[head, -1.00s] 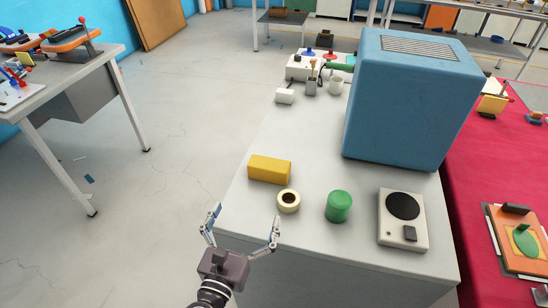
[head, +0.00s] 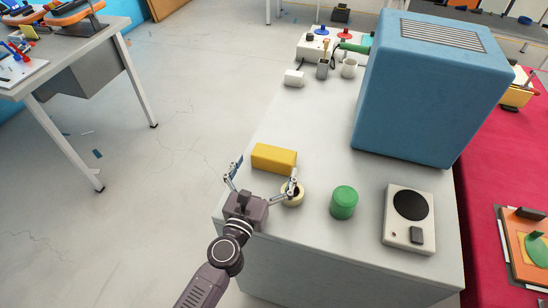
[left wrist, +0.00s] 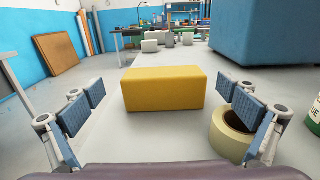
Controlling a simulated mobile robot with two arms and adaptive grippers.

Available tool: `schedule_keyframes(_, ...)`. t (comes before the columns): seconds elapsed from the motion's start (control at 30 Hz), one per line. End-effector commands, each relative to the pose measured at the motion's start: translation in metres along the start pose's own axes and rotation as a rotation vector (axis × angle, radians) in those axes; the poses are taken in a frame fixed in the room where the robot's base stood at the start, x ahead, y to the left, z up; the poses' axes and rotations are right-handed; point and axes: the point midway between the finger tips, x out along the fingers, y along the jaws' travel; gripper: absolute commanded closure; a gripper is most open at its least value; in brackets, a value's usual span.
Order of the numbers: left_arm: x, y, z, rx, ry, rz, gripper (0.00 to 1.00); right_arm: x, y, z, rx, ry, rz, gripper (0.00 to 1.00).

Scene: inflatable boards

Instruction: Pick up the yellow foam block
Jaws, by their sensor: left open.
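The yellow foam block (head: 274,158) lies on the near left part of the grey cabinet top. In the left wrist view the yellow foam block (left wrist: 162,89) sits straight ahead, between and beyond the fingers. My left gripper (head: 261,183) is open and empty, just short of the block in the head view. Its fingers also frame the left wrist view (left wrist: 163,112). A roll of cream tape (head: 292,194) stands close to the right finger, which partly covers it; I cannot tell whether they touch. My right gripper is not in view.
A green can (head: 344,202) and a small white scale-like device (head: 409,219) are to the right. A large blue box (head: 428,90) stands behind them. A white cup (head: 349,68) and other small things are at the far end. Bare top lies beyond the block.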

Motion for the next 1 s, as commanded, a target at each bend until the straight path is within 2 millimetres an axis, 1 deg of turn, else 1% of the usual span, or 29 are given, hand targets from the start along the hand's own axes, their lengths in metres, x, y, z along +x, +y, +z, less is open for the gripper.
schedule_keyframes(0.13,0.019,-0.003,0.0,0.0,-0.003,0.0,0.0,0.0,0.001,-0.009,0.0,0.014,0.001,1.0)
schedule_keyframes(0.2,0.03,-0.005,-0.001,0.0,-0.003,-0.001,0.0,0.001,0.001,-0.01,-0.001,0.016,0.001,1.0)
schedule_keyframes(0.33,0.044,-0.005,-0.002,0.0,-0.002,-0.001,0.0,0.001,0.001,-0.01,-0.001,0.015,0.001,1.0)
schedule_keyframes(0.43,0.05,-0.005,-0.002,0.0,-0.001,-0.001,0.0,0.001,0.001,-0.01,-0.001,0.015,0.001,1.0)
schedule_keyframes(0.67,0.05,-0.005,-0.002,-0.001,0.0,0.0,0.0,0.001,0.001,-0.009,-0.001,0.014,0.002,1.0)
schedule_keyframes(0.9,0.05,-0.005,-0.002,0.0,-0.001,0.0,0.26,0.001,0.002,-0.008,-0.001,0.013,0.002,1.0)
schedule_keyframes(1.0,0.05,-0.005,-0.002,-0.001,-0.001,0.0,0.27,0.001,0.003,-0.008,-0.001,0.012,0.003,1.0)
